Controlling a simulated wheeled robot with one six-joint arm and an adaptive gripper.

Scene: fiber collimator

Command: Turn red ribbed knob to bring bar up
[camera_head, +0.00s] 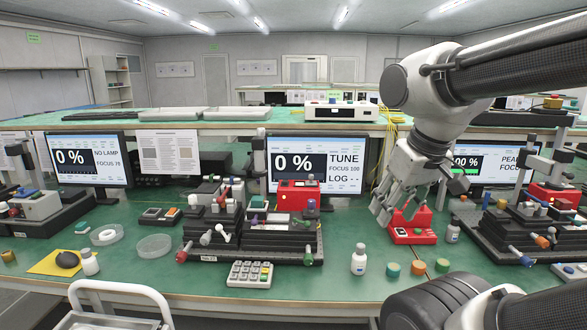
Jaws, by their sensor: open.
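A small red knob (181,256) sits at the front left of the middle black optical stage (270,248); its ribs are too small to make out. Other red caps show on this stage and its neighbours, so I cannot tell for certain which knob is meant. The middle monitor (320,150) reads 0 %, TUNE, FOCUS 100 and LOG with dashes; no clear raised bar shows on it. My gripper (384,212) is open and points down, right of the middle stage, beside and partly in front of a red device (412,236). It is well apart from the red knob.
White bottles (359,260), coloured caps (393,270) and a keypad (250,274) stand along the front of the green bench (210,285). A right stage (500,240) and a left stage (40,208) flank the middle one. A raised shelf runs behind the monitors.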

